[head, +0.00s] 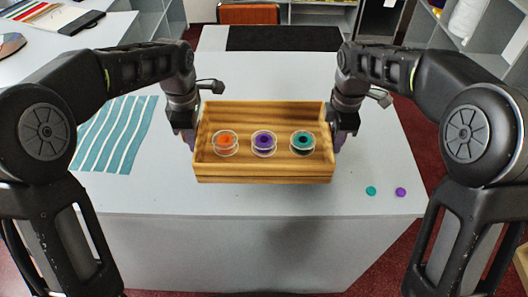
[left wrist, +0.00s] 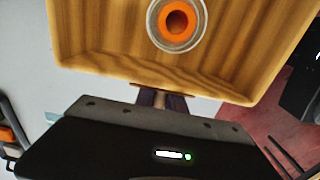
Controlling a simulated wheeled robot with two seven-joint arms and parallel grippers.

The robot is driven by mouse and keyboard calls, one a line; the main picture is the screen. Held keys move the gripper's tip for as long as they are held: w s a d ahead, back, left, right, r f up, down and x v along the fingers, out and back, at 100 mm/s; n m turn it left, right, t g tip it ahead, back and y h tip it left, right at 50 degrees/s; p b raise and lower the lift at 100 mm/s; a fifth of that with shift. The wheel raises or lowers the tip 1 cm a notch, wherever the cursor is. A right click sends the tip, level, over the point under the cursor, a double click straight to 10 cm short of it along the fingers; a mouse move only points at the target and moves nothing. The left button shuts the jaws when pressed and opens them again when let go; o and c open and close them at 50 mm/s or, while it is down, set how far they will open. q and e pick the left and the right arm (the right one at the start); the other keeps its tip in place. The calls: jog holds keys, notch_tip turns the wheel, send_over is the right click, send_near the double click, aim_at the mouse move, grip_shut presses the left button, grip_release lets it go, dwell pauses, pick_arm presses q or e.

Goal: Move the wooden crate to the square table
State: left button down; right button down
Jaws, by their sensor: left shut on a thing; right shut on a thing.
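The wooden crate (head: 264,172) is in the middle of the head view, level and upright, over the front part of a pale grey table (head: 270,240). It holds three clear round dishes, with an orange (head: 225,142), a purple (head: 264,141) and a teal (head: 302,142) centre. My left gripper (head: 190,137) is shut on the crate's left side. My right gripper (head: 338,137) is shut on its right side. In the left wrist view the fingers (left wrist: 160,98) meet the crate's wall (left wrist: 130,72). I cannot tell whether the crate's underside touches the table, or whether this table is the square one.
A blue-and-white striped cloth (head: 116,134) lies left of the crate. A teal disc (head: 371,191) and a purple disc (head: 400,192) lie at the right front. Grey shelving (head: 480,55) stands at right.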

dwell(0.6)
